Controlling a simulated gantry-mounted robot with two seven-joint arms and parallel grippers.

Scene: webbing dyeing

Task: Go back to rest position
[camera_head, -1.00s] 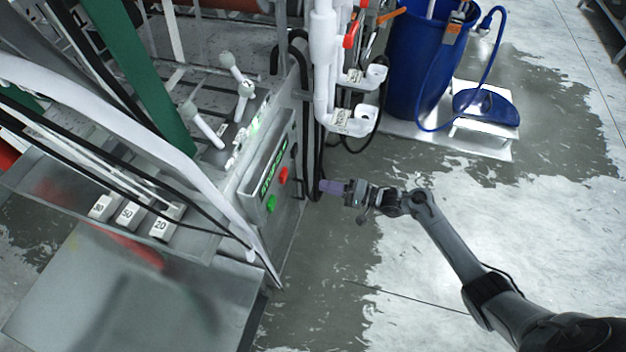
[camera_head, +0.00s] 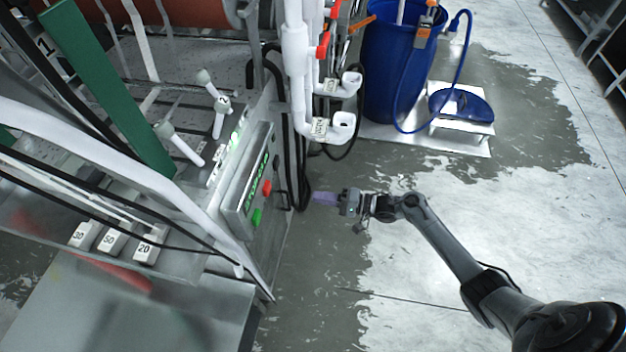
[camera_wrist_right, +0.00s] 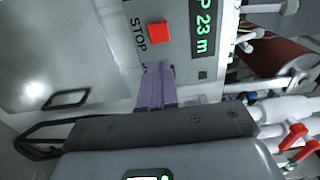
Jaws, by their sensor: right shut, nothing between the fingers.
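My right gripper (camera_head: 325,198) has purple fingers and is shut and empty. In the head view it is to the right of the machine's control panel, with a gap to the buttons. In the right wrist view the purple fingers (camera_wrist_right: 157,86) lie together, pointing toward the panel just below the red STOP button (camera_wrist_right: 158,34). The red button (camera_head: 267,187) and the green button (camera_head: 257,216) show on the control panel (camera_head: 240,215) in the head view. My left gripper is not in view.
White pipes with valves (camera_head: 298,60) stand above the panel's right side. A blue barrel (camera_head: 392,70) and a blue lid (camera_head: 462,104) are at the back. Numbered blocks (camera_head: 147,245) sit at left. The wet, white-patched floor (camera_head: 430,300) is open around my right arm.

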